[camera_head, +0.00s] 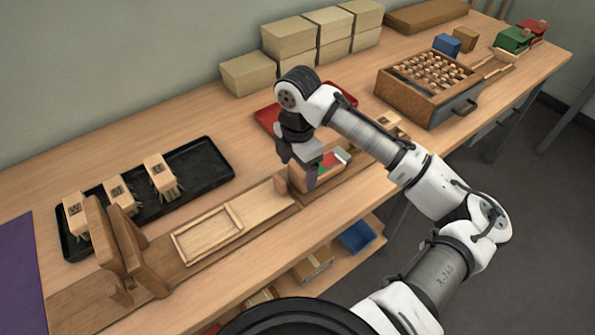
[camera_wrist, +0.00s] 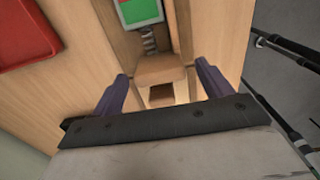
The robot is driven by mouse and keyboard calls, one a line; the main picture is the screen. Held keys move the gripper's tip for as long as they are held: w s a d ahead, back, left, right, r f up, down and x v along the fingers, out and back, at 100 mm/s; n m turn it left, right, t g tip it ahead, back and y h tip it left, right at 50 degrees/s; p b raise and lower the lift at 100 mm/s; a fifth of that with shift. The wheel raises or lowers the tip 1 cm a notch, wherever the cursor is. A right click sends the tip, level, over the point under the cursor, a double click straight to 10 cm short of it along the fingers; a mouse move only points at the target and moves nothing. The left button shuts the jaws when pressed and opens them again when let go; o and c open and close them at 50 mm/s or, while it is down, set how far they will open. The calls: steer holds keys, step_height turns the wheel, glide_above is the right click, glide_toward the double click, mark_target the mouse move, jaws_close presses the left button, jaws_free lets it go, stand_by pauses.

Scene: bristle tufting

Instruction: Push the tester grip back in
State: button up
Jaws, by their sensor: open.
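The tester shows in the wrist view as a wooden channel with a green and red indicator panel (camera_wrist: 142,12), a coiled spring (camera_wrist: 150,42) and a wooden grip block (camera_wrist: 162,74) at the spring's near end. My gripper (camera_wrist: 161,70) is open, with one purple finger on each side of the grip block; gaps show and I see no clear contact. In the head view my gripper (camera_head: 306,172) is low over the left end of the tester, whose coloured panel (camera_head: 333,162) shows just to its right. The grip is largely hidden there by the gripper.
A red tray (camera_head: 268,118) lies behind the arm and also shows in the wrist view (camera_wrist: 35,30). A wooden frame (camera_head: 208,234) lies left of the tester. A black tray (camera_head: 205,160) with bristled blocks is further left. A drawer box (camera_head: 408,108) stands right.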

steer(key=shift+f, duration=1.4)
steer(key=shift+c, duration=0.5)
steer(key=c, duration=1.3)
steer(key=shift+w+d, duration=0.9)
steer(key=shift+d, duration=0.25)
steer(key=o, duration=1.4)
steer(key=shift+r, duration=0.1)
step_height(320, 180, up, 14)
steer(key=shift+b, duration=0.45)
